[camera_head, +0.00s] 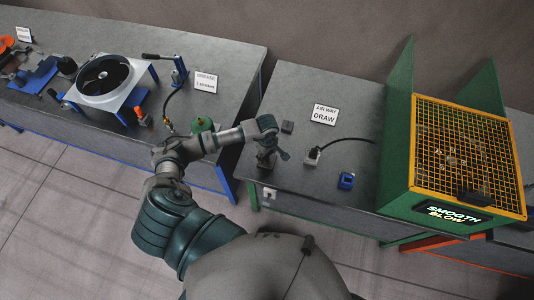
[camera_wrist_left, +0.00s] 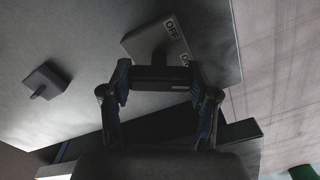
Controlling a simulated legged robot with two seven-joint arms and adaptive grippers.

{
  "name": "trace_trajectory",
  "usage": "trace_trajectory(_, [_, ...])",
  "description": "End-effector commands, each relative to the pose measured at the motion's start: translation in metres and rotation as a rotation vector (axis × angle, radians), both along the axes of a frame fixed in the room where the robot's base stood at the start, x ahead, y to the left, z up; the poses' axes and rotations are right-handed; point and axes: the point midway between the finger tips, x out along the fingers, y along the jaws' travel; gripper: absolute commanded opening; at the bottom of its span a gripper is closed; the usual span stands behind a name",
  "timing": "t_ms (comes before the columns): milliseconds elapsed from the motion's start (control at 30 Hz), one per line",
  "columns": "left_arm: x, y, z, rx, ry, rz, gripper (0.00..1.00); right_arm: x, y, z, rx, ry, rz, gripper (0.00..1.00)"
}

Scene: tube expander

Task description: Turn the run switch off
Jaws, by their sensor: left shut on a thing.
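The run switch (camera_wrist_left: 148,40) is a grey block with a plate lettered OFF in the left wrist view. It sits near the bench edge. My left gripper (camera_wrist_left: 160,78) is right in front of it, shut on a dark bar-like part between the fingertips, apparently the switch's handle. In the head view my left gripper (camera_head: 272,152) is over the left end of the middle bench, and hides most of the switch. Which way the handle is set cannot be told. My right gripper is not in view.
A small grey block (camera_head: 287,127) stands close by; it also shows in the left wrist view (camera_wrist_left: 45,80). A corded socket (camera_head: 313,157), a blue part (camera_head: 346,181) and a DRAW sign (camera_head: 324,114) are to the right. A caged green machine (camera_head: 465,155) fills the bench's right end.

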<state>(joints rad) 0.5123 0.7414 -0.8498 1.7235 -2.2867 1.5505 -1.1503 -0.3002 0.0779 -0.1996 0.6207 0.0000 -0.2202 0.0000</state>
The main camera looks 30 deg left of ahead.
Motion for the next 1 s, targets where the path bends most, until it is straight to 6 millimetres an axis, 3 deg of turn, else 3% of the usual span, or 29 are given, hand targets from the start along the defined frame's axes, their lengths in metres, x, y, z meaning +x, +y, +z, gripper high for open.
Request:
trace_trajectory(367, [0.001, -0.001, -0.001, -0.003, -0.001, 0.087, 0.25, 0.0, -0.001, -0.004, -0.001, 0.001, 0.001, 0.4])
trace_trajectory(1000, [0.002, -0.001, -0.001, -0.002, -0.002, 0.647, 0.25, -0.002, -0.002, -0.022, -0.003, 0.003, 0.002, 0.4])
